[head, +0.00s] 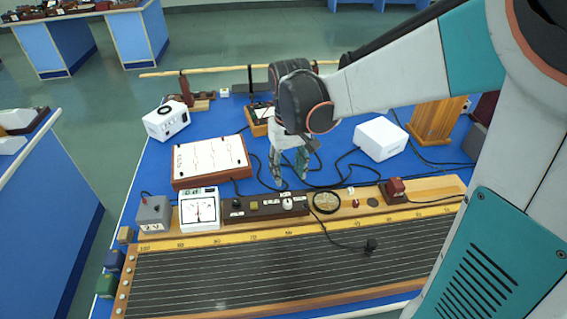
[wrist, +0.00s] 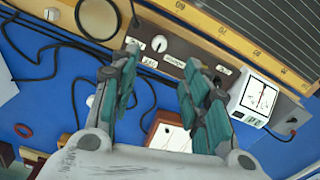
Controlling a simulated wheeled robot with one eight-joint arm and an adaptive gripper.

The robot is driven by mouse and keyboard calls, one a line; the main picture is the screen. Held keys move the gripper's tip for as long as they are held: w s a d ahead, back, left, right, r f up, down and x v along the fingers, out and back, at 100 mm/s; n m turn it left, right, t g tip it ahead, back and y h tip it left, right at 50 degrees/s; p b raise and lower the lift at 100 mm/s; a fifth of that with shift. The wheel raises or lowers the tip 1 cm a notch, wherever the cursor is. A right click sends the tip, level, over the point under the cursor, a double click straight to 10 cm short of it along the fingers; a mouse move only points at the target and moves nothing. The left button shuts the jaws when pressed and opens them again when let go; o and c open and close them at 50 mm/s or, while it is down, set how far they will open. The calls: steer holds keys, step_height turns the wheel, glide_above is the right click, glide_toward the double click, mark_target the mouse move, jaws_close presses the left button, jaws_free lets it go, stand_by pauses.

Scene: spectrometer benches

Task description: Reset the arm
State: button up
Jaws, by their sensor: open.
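My gripper (head: 289,168) hangs from my arm over the middle of the blue bench. In the wrist view the two teal-padded fingers of my gripper (wrist: 158,85) stand apart with nothing between them. It is above the blue top, just behind a dark control strip (head: 262,206) with knobs. The strip also shows in the wrist view (wrist: 172,52), beyond the fingertips. I cannot tell the exact height of the fingertips above the bench.
A ruled wooden board (head: 270,275) fills the bench front. A white meter (head: 199,210), a wood-framed panel (head: 211,160) and a white projector-like box (head: 166,121) stand left. A white box (head: 380,139) stands right. Black cables cross the blue top. A long rod (head: 225,69) lies behind.

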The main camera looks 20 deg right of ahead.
steer(key=s+r+t, duration=0.3)
steer(key=s+r, duration=0.1)
steer(key=s, duration=0.3)
steer(key=s+r+t, duration=0.3)
steer(key=s+t, duration=0.1)
steer(key=s, duration=0.3)
steer(key=shift+r, duration=0.4)
steer(key=shift+s, duration=0.1)
